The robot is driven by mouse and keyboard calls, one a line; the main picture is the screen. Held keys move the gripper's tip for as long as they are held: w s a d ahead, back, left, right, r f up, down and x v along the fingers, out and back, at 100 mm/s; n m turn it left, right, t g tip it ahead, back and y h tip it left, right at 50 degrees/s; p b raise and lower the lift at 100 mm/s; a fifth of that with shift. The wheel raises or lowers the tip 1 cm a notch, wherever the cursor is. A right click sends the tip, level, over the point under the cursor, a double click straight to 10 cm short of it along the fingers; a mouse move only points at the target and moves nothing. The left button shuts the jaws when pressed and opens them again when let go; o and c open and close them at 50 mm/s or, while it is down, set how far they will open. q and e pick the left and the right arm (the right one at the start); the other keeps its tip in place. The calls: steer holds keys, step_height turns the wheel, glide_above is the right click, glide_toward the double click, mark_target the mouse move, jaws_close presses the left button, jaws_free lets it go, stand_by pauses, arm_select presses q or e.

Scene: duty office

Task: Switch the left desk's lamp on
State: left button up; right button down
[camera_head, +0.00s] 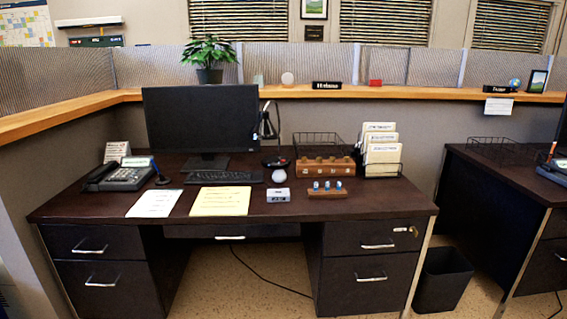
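The left desk (340,208) has a dark top and stands in the middle of the view. A black desk lamp (266,127) stands on it just right of the monitor, with its head up beside the screen edge and its dark base (276,161) on the desk. I see no clear glow from the lamp; its switch is too small to make out. A small white round object (279,176) sits in front of the base. Neither of my grippers is in view.
Around the lamp are a monitor (201,119), keyboard (224,177), phone (122,178), papers (220,201), a small grey box (278,195), wooden holders (326,167) and a file rack (381,150). A black bin (442,279) stands between the left desk and the right desk (500,185).

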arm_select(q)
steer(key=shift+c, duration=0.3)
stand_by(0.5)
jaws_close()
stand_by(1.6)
